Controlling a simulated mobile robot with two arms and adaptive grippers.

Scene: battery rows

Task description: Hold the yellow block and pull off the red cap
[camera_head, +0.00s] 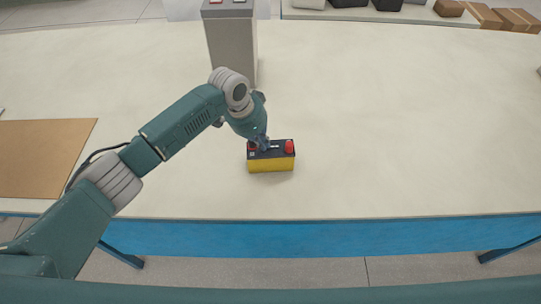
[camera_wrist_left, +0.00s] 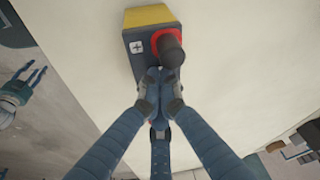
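The battery-like block has a yellow lower body (camera_head: 270,165) and a dark top. It stands upright on the pale table, and its yellow part also shows in the wrist view (camera_wrist_left: 148,15). The red cap (camera_head: 289,147) sits on its right end. A dark post (camera_wrist_left: 171,50) with a red ring and a plus mark beside it shows in the wrist view. My left gripper (camera_head: 263,146) is low over the block's left half, left of the red cap. Its fingertips (camera_wrist_left: 160,80) are bunched close together beside the post; whether they grip anything is hidden.
A grey box-shaped unit (camera_head: 232,50) stands behind the block. A brown board (camera_head: 40,160) lies at the left. Boxes (camera_head: 484,14) are at the far back right. The table (camera_head: 410,130) is clear to the right of the block, and its blue front edge is near.

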